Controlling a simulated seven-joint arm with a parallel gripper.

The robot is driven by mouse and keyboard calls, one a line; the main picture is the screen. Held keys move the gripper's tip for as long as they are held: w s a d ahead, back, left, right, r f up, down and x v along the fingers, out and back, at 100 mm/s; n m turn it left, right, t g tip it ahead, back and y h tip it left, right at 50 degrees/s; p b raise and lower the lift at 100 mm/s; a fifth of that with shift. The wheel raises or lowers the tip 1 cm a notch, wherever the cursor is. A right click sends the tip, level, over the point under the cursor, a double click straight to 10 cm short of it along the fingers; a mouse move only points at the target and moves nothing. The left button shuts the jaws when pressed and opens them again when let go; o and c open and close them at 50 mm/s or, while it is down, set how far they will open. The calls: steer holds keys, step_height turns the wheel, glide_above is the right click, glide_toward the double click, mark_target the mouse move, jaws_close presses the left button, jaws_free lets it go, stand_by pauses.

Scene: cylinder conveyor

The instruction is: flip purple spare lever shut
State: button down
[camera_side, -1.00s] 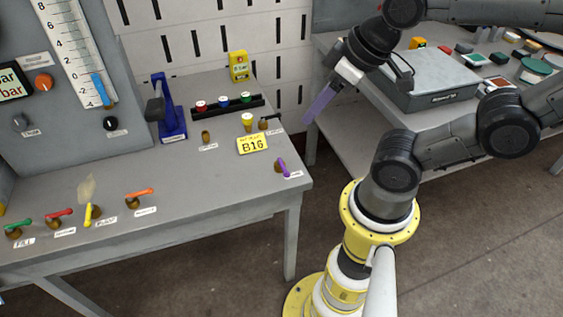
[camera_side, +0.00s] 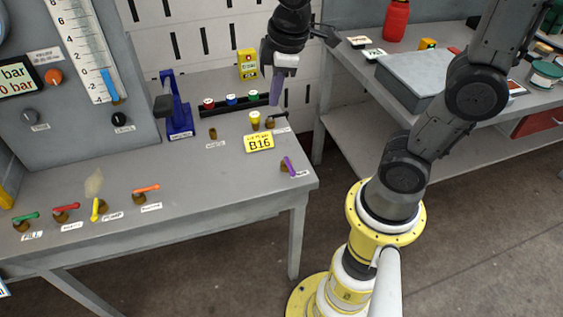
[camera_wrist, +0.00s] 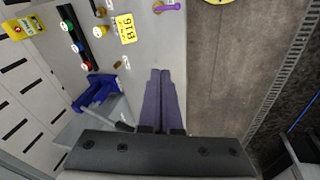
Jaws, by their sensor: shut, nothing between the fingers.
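The purple spare lever (camera_side: 288,165) sits on a brass valve near the right front corner of the grey bench. Its handle slants up and to the left in the side view. In the wrist view the purple lever (camera_wrist: 168,7) is at the top edge, lying across the picture. My gripper (camera_side: 276,103) is above the back right part of the bench, pointing down, with its purple-grey fingers together and empty. In the wrist view the closed fingers (camera_wrist: 160,74) point toward the top, to the lower left of the lever and apart from it.
A yellow B16 tag (camera_side: 259,143), a yellow knob (camera_side: 255,119) and a dark lever (camera_side: 277,116) stand behind the purple lever. A blue stand (camera_side: 178,106) and a strip of coloured buttons (camera_side: 231,101) are further left. Several levers, including an orange one (camera_side: 146,188), line the front left.

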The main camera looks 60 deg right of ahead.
mark_target(289, 166)
steer(key=w+f+n+g, duration=0.1)
steer(key=w+f+g, duration=0.1)
steer(key=f, duration=0.5)
steer(key=w+f+n+g, duration=0.1)
steer(key=w+f+g, duration=0.1)
steer(key=f, duration=0.5)
steer(key=shift+w+a+g+h, duration=0.25)
steer(key=shift+w+g+h, duration=0.05)
steer(key=shift+w, duration=0.2)
steer(key=shift+f, duration=0.1)
steer(key=x, duration=0.9)
steer(key=shift+s+d+f, duration=0.15)
steer(key=shift+s+f, duration=0.05)
steer(key=shift+f, duration=0.15)
steer(key=shift+s+d+f, duration=0.15)
steer(key=shift+s+d, duration=0.35)
steer(key=shift+d, duration=0.05)
steer(key=shift+s+d+f, duration=0.15)
steer(key=shift+s+d, duration=0.7)
